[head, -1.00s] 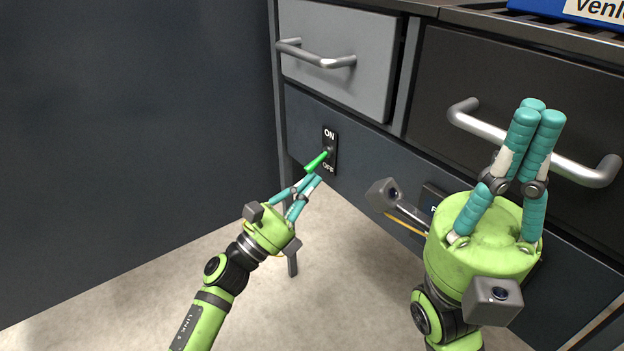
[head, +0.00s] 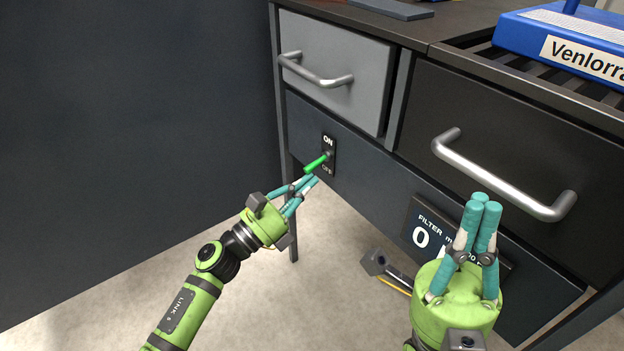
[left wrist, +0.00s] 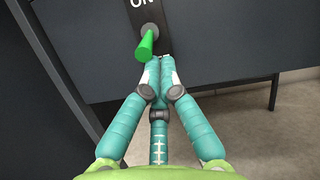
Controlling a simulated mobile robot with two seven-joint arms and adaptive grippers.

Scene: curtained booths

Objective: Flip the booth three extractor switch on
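The extractor switch is a green lever (head: 316,163) on a black plate (head: 328,147) marked ON at the top and OFF at the bottom. The lever sticks out and points down toward OFF. My left gripper (head: 312,181) has its teal fingers together, just below the lever. In the left wrist view the fingertips (left wrist: 159,58) sit close under and right of the green lever (left wrist: 147,44), with nothing between them; I cannot tell if they touch it. My right gripper (head: 482,203) is at the lower right with its fingers closed together and empty, in front of the cabinet.
A grey drawer (head: 335,68) with a bar handle is above the switch. A dark drawer (head: 520,150) with a handle is right. A filter display (head: 432,234) is partly behind my right gripper. A blue Venlorra box (head: 540,45) stands on top. A dark wall fills the left.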

